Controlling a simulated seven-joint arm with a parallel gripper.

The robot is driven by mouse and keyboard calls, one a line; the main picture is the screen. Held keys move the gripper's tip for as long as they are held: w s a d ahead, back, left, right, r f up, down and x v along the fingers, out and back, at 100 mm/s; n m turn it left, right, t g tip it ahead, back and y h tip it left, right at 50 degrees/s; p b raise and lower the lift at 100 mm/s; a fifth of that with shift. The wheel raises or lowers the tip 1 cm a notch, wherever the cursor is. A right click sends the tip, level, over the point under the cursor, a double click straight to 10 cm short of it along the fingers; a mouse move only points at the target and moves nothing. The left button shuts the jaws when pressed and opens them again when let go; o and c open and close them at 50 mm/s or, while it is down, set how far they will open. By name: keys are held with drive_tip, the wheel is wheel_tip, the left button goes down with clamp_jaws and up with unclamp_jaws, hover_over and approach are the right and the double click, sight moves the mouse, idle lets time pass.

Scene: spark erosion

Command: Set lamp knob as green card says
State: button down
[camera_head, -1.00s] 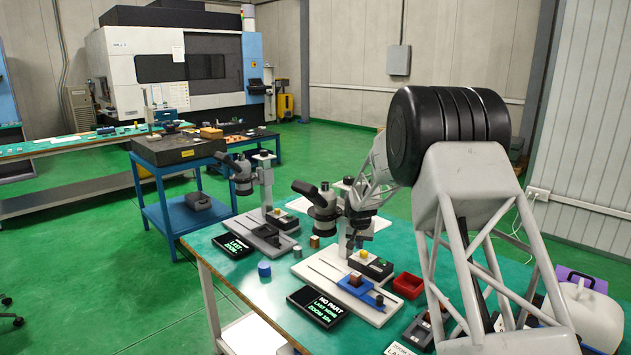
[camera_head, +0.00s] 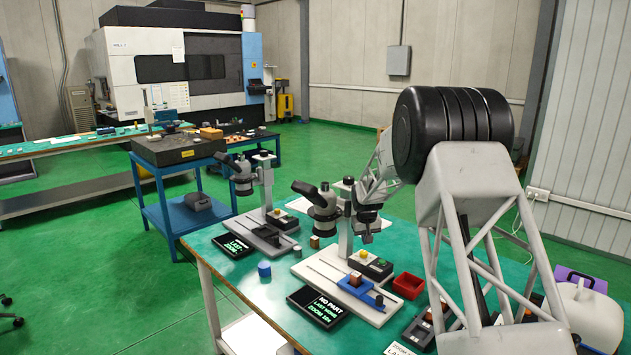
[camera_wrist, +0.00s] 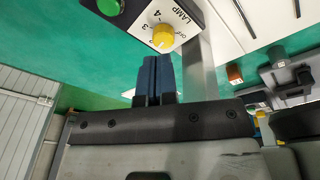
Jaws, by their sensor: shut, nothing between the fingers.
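The yellow lamp knob (camera_wrist: 163,35) sits on a control box, with LAMP, OFF, 3 and 4 printed around it in the wrist view. I cannot read its setting. It also shows as a small yellow dot in the head view (camera_head: 379,263). My gripper (camera_wrist: 155,62) is shut and empty, its dark blue fingers apart from the knob and just below it in the picture. In the head view my gripper (camera_head: 366,236) hangs above the box, beside the microscope (camera_head: 322,205). I cannot make out a green card; a white card (camera_head: 400,349) is cut off at the bottom edge.
A green button (camera_wrist: 110,5) is on the same box. A red tray (camera_head: 408,286) stands right of it. A second microscope (camera_head: 243,180) stands to the left.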

drive_tip(key=n, duration=0.3)
drive_tip(key=shift+w+d+f+g, duration=0.1)
drive_tip(key=shift+w+d+g, duration=0.2)
drive_tip(key=shift+d, duration=0.05)
drive_tip(key=n, duration=0.3)
drive_tip(key=w+d+n+g, duration=0.1)
drive_tip(key=n, duration=0.3)
drive_tip(key=d+n, duration=0.1)
drive_tip(key=n, duration=0.2)
drive_tip(key=shift+w+d+r+n+y, duration=0.15)
drive_tip(key=shift+w+r+n+y, duration=0.15)
drive_tip(key=shift+w+r+y, duration=0.1)
drive_tip(key=shift+f, duration=0.15)
